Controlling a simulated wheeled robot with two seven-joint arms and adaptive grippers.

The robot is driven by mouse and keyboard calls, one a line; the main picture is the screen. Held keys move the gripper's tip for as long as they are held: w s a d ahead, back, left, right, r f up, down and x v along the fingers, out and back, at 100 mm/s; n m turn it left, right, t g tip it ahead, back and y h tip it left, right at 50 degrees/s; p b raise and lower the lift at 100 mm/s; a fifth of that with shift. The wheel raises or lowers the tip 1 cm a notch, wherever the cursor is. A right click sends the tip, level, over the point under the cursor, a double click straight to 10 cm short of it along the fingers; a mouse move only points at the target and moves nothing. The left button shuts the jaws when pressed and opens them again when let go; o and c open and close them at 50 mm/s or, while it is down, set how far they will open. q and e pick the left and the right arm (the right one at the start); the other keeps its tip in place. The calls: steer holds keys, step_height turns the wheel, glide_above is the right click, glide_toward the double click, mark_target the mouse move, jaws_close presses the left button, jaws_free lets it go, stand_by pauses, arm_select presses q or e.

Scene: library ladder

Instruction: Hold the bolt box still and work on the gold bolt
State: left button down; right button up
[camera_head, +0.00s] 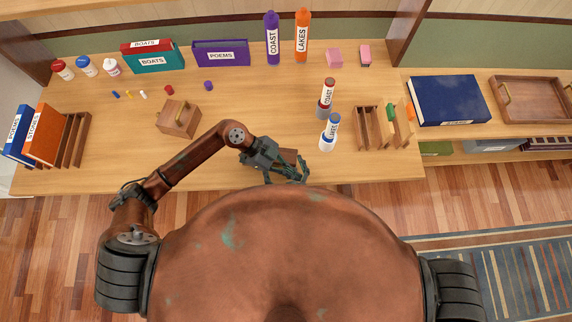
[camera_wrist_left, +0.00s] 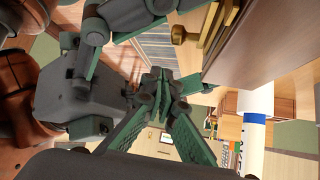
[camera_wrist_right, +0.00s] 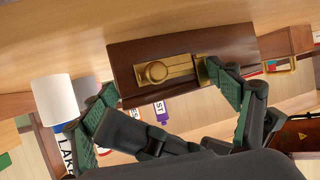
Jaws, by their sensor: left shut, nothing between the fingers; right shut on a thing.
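The bolt box, a dark brown wooden block (camera_head: 289,155), is at the desk's front edge, partly hidden by my grippers. The right wrist view shows its face (camera_wrist_right: 125,62) with the gold bolt (camera_wrist_right: 180,69), a plate and round knob. The gold bolt also shows in the left wrist view (camera_wrist_left: 180,35). My right gripper (camera_wrist_right: 158,80) is shut on the bolt box, its fingers spread apart; their exact contact is partly hidden. My left gripper (camera_head: 278,168) is shut and empty beside the box. In the left wrist view its closed fingertips (camera_wrist_left: 160,78) appear just below the knob, apart from it.
A wooden rack (camera_head: 367,128) is further right. The desk's middle is mostly clear.

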arm_select(q)
steer(key=shift+w+a+f, duration=0.2)
steer(key=shift+a, duration=0.3)
steer(key=shift+w+a+f, duration=0.15)
steer(key=shift+a+f, duration=0.1)
steer(key=shift+a, duration=0.3)
steer(key=shift+w+a+f, duration=0.2)
steer(key=shift+a, duration=0.3)
arm_select(e)
steer(key=shift+c, duration=0.2)
arm_select(q)
steer(key=shift+a, duration=1.45)
steer(key=shift+w+f, duration=0.1)
arm_select(e)
steer(key=shift+d, duration=0.1)
arm_select(q)
steer(key=d, duration=0.1)
steer(key=d+r, duration=0.1)
steer(key=s+d+r, duration=0.1)
steer(key=d, duration=0.1)
steer(key=shift+s+r, duration=0.1)
steer(key=shift+r, duration=0.05)
steer(key=v, duration=1)
steer(key=shift+a, duration=0.1)
